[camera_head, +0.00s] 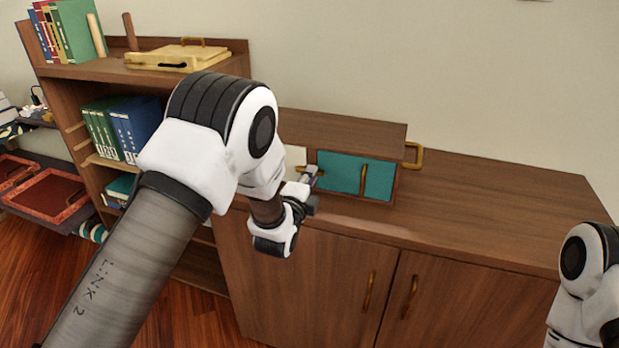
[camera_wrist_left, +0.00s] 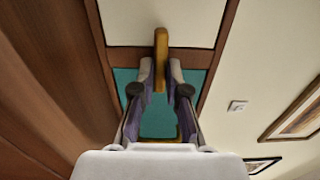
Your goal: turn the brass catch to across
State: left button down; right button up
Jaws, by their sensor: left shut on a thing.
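The brass catch (camera_wrist_left: 160,52) is on the front of a small wooden box (camera_head: 350,130) on the cabinet top. In the left wrist view it is a plain bar that reaches from the cream panel (camera_wrist_left: 140,22) over the dividing strip towards the teal panel (camera_wrist_left: 158,118). My left gripper (camera_head: 311,176) is at the box front, with one fingertip on each side of the catch, shut on it. In the head view the catch is mostly hidden by the gripper. My right gripper is out of view; only part of the right arm shows at the right edge.
A brass handle (camera_head: 363,179) stands on the teal panel (camera_head: 338,172), and another handle (camera_head: 415,155) is on the box's right side. The cabinet top (camera_head: 490,200) is clear to the right. A bookshelf (camera_head: 75,110) stands at the left, with a yellow case (camera_head: 165,57) on top.

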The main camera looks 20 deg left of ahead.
pick_arm(q)
jog(key=shift+f, duration=0.1)
jog(key=c, duration=1.2)
grip_release()
jog(key=shift+s, duration=0.1)
jog(key=s, duration=1.2)
jog(key=shift+a, duration=0.1)
jog(key=shift+w, duration=0.1)
